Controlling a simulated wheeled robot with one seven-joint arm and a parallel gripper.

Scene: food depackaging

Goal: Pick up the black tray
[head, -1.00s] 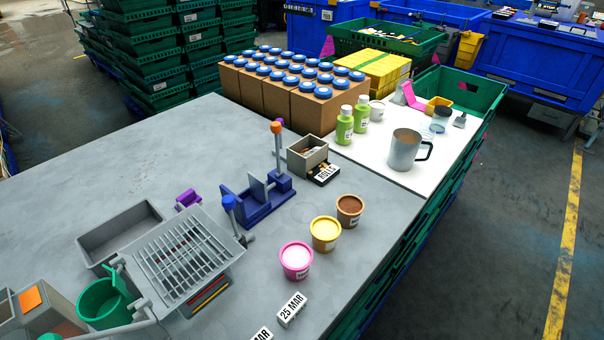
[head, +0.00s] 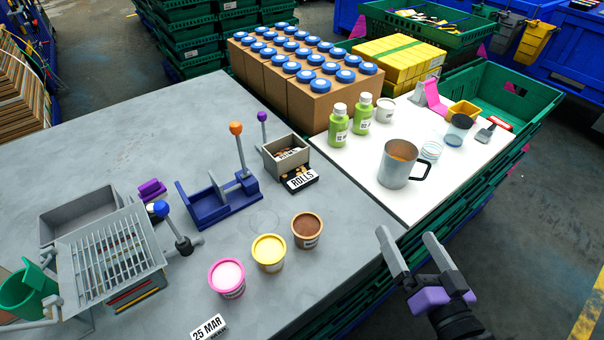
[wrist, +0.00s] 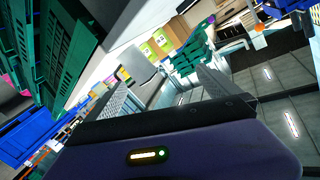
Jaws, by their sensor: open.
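A small black tray (head: 313,187) sits on the grey table in the head view, against the front of a beige box (head: 270,160). It holds brown pieces and has a white label reading ROLLS. My gripper (head: 407,236) is open and empty at the lower right of the head view, beyond the table's right edge and well apart from the tray. Its two grey fingers also show in the wrist view (wrist: 165,88). I cannot make out the black tray in the wrist view.
Three tubs, including a brown one (head: 307,230), stand in front of the tray. A blue stand (head: 215,212) with upright levers is left of it. A steel mug (head: 394,168) and green bottles (head: 338,128) stand on the white board (head: 420,205). Cartons with blue caps are behind.

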